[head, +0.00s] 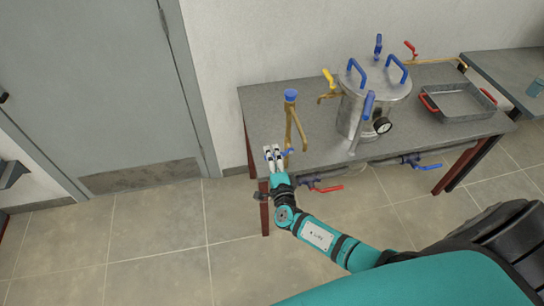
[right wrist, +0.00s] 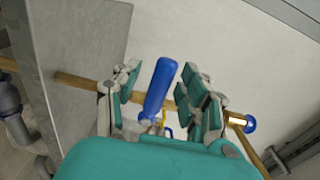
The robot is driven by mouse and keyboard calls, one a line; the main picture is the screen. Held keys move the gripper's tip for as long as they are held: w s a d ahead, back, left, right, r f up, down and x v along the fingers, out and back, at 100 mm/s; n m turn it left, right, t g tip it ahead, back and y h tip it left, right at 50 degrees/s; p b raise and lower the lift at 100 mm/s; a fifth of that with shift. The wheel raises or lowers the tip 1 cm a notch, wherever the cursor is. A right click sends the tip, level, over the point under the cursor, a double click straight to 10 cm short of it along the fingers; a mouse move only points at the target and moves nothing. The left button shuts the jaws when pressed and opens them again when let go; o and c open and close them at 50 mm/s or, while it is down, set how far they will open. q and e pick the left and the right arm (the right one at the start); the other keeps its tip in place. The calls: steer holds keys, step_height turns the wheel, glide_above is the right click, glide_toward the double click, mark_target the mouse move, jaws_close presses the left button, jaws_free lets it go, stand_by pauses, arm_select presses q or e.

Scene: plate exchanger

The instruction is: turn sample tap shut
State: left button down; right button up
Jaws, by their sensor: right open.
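A brass pipe (head: 289,120) with a blue top (head: 291,95) stands at the table's left front. A small blue tap handle (head: 288,153) sits low beside it. My right gripper (head: 272,152) is open, its fingers just left of this handle in the head view. In the right wrist view a blue handle (right wrist: 160,88) lies between the two spread fingers, with gaps on both sides. A brass pipe (right wrist: 80,82) runs behind it. The tap's body is mostly hidden by my gripper. My left gripper is not in view.
A steel vessel (head: 354,112) with blue handles and a gauge (head: 382,125) stands on the grey table (head: 318,145). A red-handled tray (head: 459,104) is to its right. A red lever (head: 328,189) and a blue lever (head: 430,167) are below the front edge. Floor at left is clear.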

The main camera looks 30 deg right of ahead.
steer(key=v, duration=1.1)
steer(key=shift+s, duration=0.3)
steer(key=shift+f, duration=0.1)
steer(key=s+d+f+m+g+b, duration=0.15)
steer(key=s+f+m+g, duration=0.25)
steer(key=s+f+m, duration=0.5)
steer(key=s+d+f+m+g+y, duration=0.15)
steer(key=s+f+m+g, duration=0.25)
steer(key=f+m, duration=0.6)
steer(key=s+d+f+m+g+b, duration=0.15)
steer(key=s+f+m+g, duration=0.4)
steer(key=f, duration=0.65)
steer(key=s+a+f+m+g+y, duration=0.1)
steer(key=s+f+m, duration=0.2)
steer(key=s+m, duration=0.3)
steer(key=s+a+f+m+g+y, duration=0.1)
steer(key=s+a+f+m, duration=0.1)
steer(key=s+m, duration=0.5)
steer(key=s+a+f+m+g+y+b, duration=0.1)
steer(key=s+f+m, duration=0.4)
steer(key=m, duration=0.6)
steer(key=s+a, duration=0.1)
steer(key=s, duration=0.1)
steer(key=shift+s, duration=0.25)
